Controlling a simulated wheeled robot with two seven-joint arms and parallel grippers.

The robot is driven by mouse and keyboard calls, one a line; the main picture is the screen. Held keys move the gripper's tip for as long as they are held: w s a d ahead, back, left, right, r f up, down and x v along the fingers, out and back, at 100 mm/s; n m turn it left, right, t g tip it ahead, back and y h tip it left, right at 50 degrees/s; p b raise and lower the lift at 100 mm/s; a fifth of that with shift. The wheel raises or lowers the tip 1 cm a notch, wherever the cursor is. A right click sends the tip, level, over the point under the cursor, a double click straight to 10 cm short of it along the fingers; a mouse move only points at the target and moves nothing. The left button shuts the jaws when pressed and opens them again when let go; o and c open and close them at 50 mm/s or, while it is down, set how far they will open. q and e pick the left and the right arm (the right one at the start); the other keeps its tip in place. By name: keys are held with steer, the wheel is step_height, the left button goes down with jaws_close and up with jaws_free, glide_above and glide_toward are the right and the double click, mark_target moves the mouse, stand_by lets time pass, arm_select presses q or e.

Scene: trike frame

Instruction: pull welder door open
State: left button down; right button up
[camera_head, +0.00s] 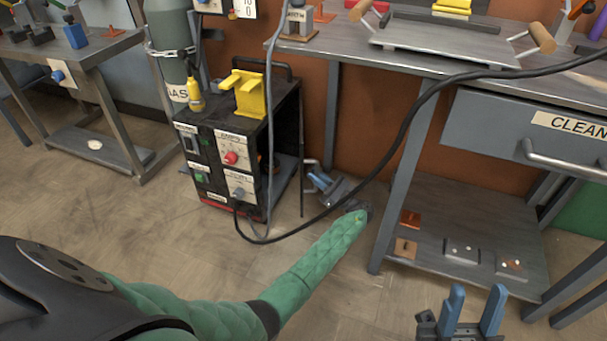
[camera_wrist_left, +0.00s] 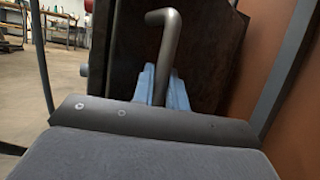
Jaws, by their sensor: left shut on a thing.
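The welder (camera_head: 235,150) is a black box with a white-labelled front, a red knob and a yellow bracket on top. Its door (camera_head: 302,130) shows almost edge-on as a thin dark upright line at the box's right side; I cannot tell how far it stands open. In the left wrist view the door is a dark panel (camera_wrist_left: 205,70) with a bent grey handle (camera_wrist_left: 168,45). My left gripper (camera_head: 318,180) is shut on this handle, its blue fingers (camera_wrist_left: 163,88) around the lower part. My right gripper (camera_head: 468,312) is open and empty at the bottom right.
A dark cable (camera_head: 400,135) hangs between the welder and the right workbench (camera_head: 340,60), passing close to my left gripper. The bench's leg (camera_head: 400,175) and lower shelf (camera_head: 470,225) stand right of that gripper. A gas cylinder (camera_head: 170,35) stands behind the welder. Floor in front is clear.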

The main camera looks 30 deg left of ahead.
arm_select(q)
steer(key=shift+w+d, duration=1.5)
steer(key=shift+d, duration=0.1)
steer(key=c, duration=1.4)
jaws_free()
